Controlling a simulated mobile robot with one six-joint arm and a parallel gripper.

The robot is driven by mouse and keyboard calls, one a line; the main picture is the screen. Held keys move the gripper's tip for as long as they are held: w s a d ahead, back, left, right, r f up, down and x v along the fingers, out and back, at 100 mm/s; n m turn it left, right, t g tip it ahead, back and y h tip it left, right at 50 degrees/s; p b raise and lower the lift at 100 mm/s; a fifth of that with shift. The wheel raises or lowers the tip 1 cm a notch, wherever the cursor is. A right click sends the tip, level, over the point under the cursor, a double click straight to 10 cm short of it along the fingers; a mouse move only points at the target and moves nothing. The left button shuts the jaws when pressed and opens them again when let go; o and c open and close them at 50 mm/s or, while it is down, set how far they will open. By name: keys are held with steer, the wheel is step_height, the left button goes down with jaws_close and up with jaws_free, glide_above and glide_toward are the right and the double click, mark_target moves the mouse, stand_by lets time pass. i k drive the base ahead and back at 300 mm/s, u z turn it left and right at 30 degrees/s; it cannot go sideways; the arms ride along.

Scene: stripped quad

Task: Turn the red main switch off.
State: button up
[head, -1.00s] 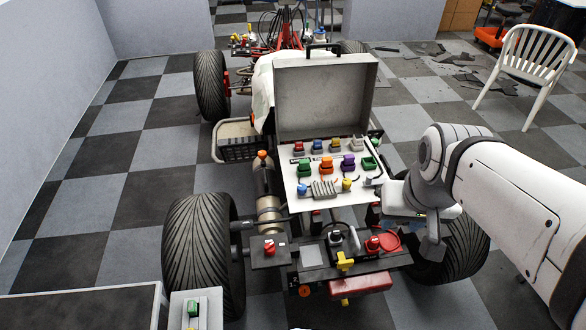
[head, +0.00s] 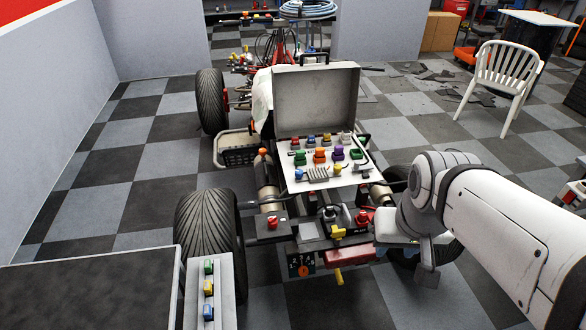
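A red switch knob (head: 272,222) sits on a small dark box at the left rear of the stripped quad, beside the left rear tyre. A second red part (head: 362,218) is at the right of the rear deck, partly behind other fittings. I cannot tell from their labels which is the main switch. My gripper (head: 427,272) is at the right, by the right rear wheel, apart from the left red knob. It hangs down from my white arm. Its fingers are not clear, and I see nothing held in it.
An open grey case with a panel of coloured switches (head: 328,165) stands on the quad. A yellow handle (head: 338,232) and a red block (head: 352,256) are at the rear. A dark bench (head: 95,290) and a strip with coloured knobs (head: 209,300) are front left. A white chair (head: 505,75) stands back right.

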mark_target(272, 222)
steer(key=u, duration=0.15)
steer(key=i, duration=0.85)
steer(key=z, duration=0.1)
